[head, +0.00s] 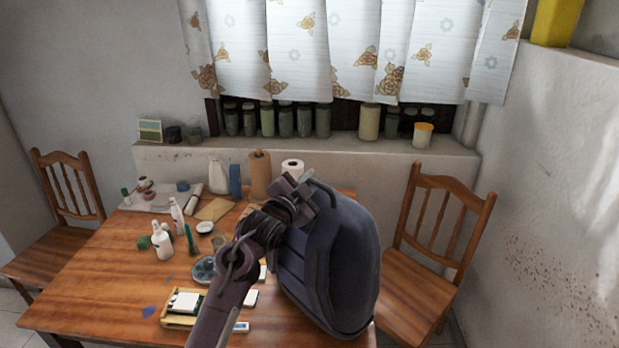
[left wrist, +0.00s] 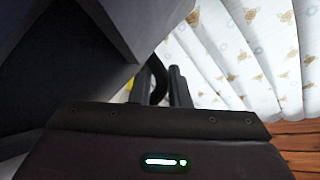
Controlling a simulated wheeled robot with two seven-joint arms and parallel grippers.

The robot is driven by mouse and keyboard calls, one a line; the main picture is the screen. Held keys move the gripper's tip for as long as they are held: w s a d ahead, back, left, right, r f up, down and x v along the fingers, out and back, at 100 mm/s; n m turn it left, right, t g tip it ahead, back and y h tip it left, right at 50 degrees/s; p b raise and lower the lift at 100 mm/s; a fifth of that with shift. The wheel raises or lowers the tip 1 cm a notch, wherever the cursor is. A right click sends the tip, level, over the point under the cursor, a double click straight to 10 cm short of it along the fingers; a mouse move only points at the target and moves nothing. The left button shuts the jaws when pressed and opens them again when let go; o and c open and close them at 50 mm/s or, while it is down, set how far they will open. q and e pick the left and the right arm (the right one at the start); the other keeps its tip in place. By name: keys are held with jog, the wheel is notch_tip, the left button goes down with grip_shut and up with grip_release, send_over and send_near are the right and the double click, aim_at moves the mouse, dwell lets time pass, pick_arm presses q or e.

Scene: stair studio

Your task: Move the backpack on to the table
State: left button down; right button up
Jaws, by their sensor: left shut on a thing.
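The dark blue-grey backpack (head: 338,262) is upright at the right side of the wooden table (head: 90,290), in front of the table's right edge in the head view. I cannot tell whether its bottom touches the tabletop or hangs above it. My left gripper (head: 308,192) is shut on the backpack at its top, by the handle loop. In the left wrist view the fingers (left wrist: 172,88) close around a dark strap, with the backpack's dark body (left wrist: 60,60) filling the left side. My right gripper is not in view.
White bottles (head: 163,242), a small tray with cards (head: 182,307) and several small items crowd the table. A paper roll (head: 292,168) stands at the back. Wooden chairs stand left (head: 68,200) and right (head: 432,250). The table's front left is mostly clear.

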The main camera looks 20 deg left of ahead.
pick_arm(q)
jog(key=shift+r, duration=0.25)
jog(key=c, duration=1.7)
grip_release()
jog(key=shift+f, duration=0.25)
jog(key=o, duration=0.3)
jog(key=shift+s+d+r, duration=0.1)
jog(key=shift+s+r, duration=0.05)
jog(key=shift+s, duration=0.05)
jog(key=shift+s+a+p, duration=0.35)
jog(key=shift+s+p, duration=0.2)
jog(key=shift+s, duration=1.4)
jog(key=shift+s+a+p, duration=0.3)
jog(key=shift+s+p, duration=0.3)
jog(key=shift+s, duration=1.4)
jog(key=shift+s+a+p, duration=0.35)
jog(key=shift+s+p, duration=0.2)
jog(key=shift+s, duration=1.4)
jog(key=shift+f, duration=0.25)
